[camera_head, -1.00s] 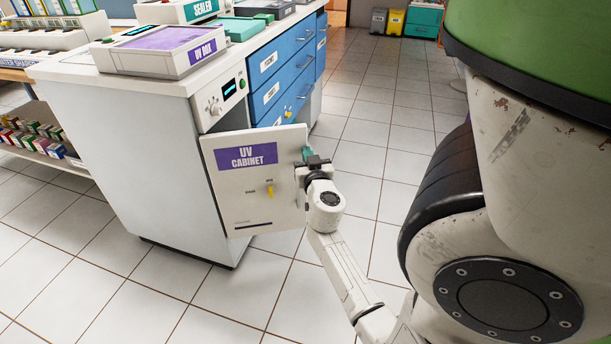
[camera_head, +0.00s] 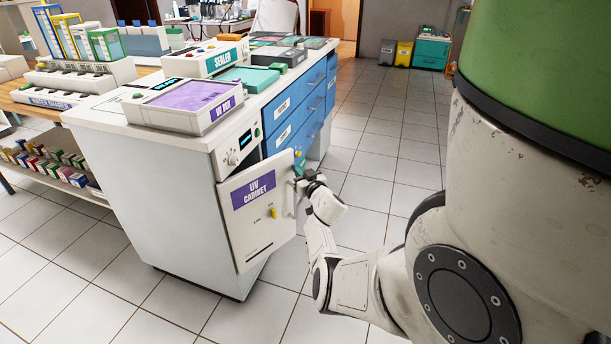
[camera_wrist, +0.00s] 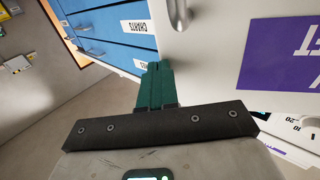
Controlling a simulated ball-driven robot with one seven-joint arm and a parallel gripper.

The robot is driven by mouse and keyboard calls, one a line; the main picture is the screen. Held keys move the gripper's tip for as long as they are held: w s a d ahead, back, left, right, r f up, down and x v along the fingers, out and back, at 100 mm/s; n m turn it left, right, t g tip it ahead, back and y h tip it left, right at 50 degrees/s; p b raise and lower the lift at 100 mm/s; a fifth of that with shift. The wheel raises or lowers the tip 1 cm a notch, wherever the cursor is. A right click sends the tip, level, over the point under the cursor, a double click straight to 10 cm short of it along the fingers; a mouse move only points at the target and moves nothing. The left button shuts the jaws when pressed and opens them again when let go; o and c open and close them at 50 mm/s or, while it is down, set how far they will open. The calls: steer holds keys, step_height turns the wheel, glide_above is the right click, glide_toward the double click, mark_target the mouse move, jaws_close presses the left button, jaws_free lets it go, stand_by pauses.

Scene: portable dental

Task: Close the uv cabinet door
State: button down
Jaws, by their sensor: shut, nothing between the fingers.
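My gripper (camera_head: 298,172) is at that edge, near the upright handle (camera_head: 290,198). In the wrist view the green fingers (camera_wrist: 158,68) are together and empty, beside the door's white face (camera_wrist: 215,45) and close to the metal handle (camera_wrist: 178,12). I cannot tell whether they touch the door.
Blue drawers (camera_head: 300,110) are to the right of the door. The UV box (camera_head: 185,105) and sealer (camera_head: 215,62) stand on the worktop. A shelf of small boxes (camera_head: 45,165) is at the left. The tiled floor (camera_head: 380,165) is clear to the right.

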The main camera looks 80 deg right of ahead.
steer(key=w+d+n+t+y+b, duration=0.2)
steer(key=w+d+t+b, duration=0.1)
steer(key=w+d+b, duration=0.3)
steer(key=shift+w+n+y+b, duration=0.3)
steer(key=shift+w+y+b, duration=0.1)
steer(key=shift+w+b, duration=0.3)
steer(key=shift+f, duration=0.1)
steer(key=shift+s, duration=0.15)
